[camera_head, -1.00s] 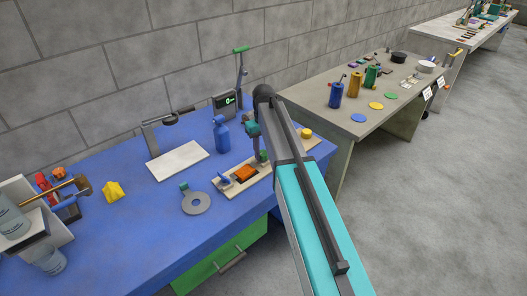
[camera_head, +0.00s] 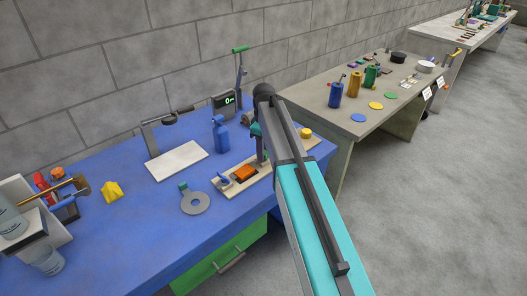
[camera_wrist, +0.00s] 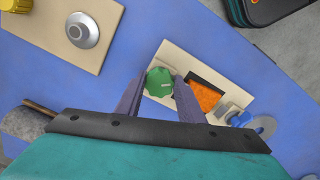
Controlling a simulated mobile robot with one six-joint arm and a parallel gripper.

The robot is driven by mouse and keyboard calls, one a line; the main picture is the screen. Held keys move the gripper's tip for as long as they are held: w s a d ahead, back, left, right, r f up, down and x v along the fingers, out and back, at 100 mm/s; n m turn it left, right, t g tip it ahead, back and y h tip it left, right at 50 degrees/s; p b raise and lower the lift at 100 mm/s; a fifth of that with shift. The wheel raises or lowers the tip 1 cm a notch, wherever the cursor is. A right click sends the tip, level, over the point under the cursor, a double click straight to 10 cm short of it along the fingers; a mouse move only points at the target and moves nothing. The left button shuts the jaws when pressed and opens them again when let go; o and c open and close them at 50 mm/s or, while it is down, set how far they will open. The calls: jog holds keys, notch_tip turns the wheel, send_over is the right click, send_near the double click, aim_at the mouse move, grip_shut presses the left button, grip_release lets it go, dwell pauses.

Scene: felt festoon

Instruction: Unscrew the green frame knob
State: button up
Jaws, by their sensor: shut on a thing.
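The green knob (camera_wrist: 159,81) is a lobed disc at one end of a beige frame board (camera_wrist: 172,52) in the wrist view. My gripper (camera_wrist: 160,90) has one finger on each side of the knob and is shut on it. The board holds an orange piece (camera_wrist: 204,96) in a dark opening, and a blue knob (camera_wrist: 238,118) is at its other end. In the head view the board (camera_head: 222,186), orange piece (camera_head: 244,173) and blue knob (camera_head: 224,181) lie near the front of the blue table; my arm and fingers mostly hide the green knob.
A grey ring (camera_head: 195,204) lies left of the board. A white plate (camera_head: 177,160), a blue bottle (camera_head: 220,135) and a display box (camera_head: 225,104) stand behind. A yellow knob (camera_head: 305,133) is right of my gripper.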

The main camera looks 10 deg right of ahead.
jog(key=n, duration=0.6)
jog(key=shift+w, duration=0.15)
jog(key=n, duration=0.5)
jog(key=shift+w+n+b, duration=0.1)
jog(key=shift+n+b, duration=0.2)
jog(key=o, duration=1.1)
jog(key=shift+c, duration=0.2)
jog(key=shift+r, duration=0.2)
notch_tip(320, 180, up, 14)
jog(key=b, duration=0.3)
jog(key=shift+f, duration=0.25)
jog(key=shift+d+r, duration=0.1)
